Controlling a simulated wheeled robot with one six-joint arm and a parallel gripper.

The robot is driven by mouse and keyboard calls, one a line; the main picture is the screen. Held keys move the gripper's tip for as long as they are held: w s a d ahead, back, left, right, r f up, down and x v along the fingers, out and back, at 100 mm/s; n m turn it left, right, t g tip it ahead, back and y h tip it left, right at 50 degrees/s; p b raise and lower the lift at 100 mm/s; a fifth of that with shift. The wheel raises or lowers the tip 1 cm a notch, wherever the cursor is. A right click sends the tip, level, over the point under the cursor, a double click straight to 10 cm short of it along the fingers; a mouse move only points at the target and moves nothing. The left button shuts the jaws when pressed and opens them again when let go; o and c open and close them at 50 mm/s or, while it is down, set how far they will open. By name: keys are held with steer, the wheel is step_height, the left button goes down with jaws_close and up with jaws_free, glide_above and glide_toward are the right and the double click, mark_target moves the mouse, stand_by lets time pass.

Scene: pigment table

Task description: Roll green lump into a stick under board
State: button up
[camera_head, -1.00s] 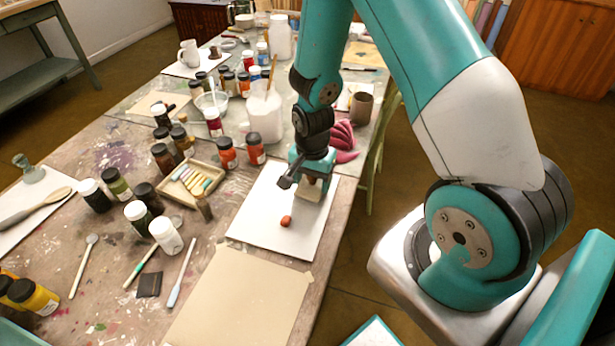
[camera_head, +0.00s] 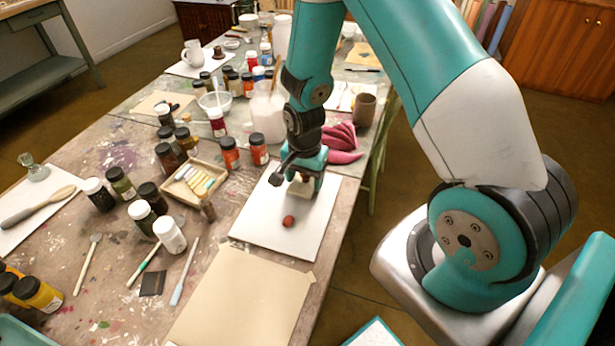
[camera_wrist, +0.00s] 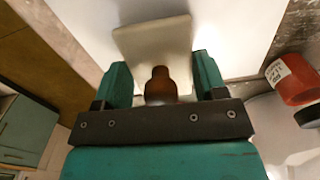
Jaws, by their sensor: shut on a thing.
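My gripper (camera_head: 304,178) is shut on the brown knob (camera_wrist: 160,85) of a small cream board (camera_wrist: 155,42). The board also shows in the head view (camera_head: 301,188), low over the white sheet (camera_head: 262,236); I cannot tell whether it touches the sheet. A small red-brown lump (camera_head: 289,221) lies on the sheet in front of the board, clear of it. No green lump shows in either view; anything under the board is hidden.
A tan sheet (camera_head: 240,300) lies nearer.

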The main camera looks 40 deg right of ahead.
step_height(320, 180, up, 8)
steer(key=p, duration=0.6)
steer(key=shift+p, duration=0.4)
steer(key=shift+o, duration=0.8)
steer(key=shift+c, duration=0.8)
steer(key=shift+s+d+f+b, duration=0.1)
steer(key=shift+s+f+b, duration=0.1)
steer(key=shift+f+b, duration=1.35)
steer(key=shift+s+f+b, duration=0.15)
steer(key=shift+f+b, duration=0.9)
steer(key=shift+f, duration=0.9)
steer(key=shift+f+b, duration=0.4)
steer(key=shift+f, duration=0.15)
steer(key=shift+w, duration=0.1)
